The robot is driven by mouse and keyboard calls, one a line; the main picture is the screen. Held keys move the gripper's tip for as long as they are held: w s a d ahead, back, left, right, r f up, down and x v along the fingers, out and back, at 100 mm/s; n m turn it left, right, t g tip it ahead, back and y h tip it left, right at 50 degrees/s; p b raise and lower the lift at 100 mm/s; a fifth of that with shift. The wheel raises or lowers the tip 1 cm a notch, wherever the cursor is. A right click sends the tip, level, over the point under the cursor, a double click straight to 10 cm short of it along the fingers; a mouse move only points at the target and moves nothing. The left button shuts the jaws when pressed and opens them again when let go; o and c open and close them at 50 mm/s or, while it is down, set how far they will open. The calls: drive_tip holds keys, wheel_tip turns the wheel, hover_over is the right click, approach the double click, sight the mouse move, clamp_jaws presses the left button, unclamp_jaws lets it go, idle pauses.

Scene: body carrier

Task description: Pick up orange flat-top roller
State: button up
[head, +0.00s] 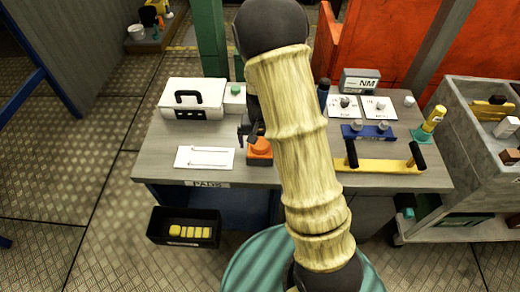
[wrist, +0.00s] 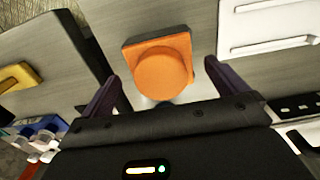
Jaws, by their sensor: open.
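The orange flat-top roller (head: 260,147) stands on the grey table near its front edge, left of my arm in the head view, which partly covers that area. In the wrist view the orange roller (wrist: 163,77) shows as a round, flat orange top over a squarish orange base with dark sides. My gripper (wrist: 162,72) is open and empty, its two dark fingers on either side of the roller's round top in this view. In the head view my gripper (head: 250,132) is just above and behind the roller, mostly hidden by my arm. Contact cannot be told.
A white tray (head: 205,157) lies left of the roller, with a white case (head: 193,98) behind it. A yellow bar with black handles (head: 378,165) and a blue block (head: 368,132) are to the right. A black bin (head: 184,227) with yellow pieces stands below the table's front.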

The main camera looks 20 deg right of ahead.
wheel_tip(320, 180, down, 5)
drive_tip(key=shift+a+r+p, duration=0.1)
drive_tip(key=shift+a+p, duration=0.05)
drive_tip(key=shift+p, duration=0.25)
drive_tip(key=c, duration=1.5)
wheel_tip(320, 180, up, 10)
drive_tip(key=shift+r+b, duration=0.1)
drive_tip(key=shift+b, duration=0.3)
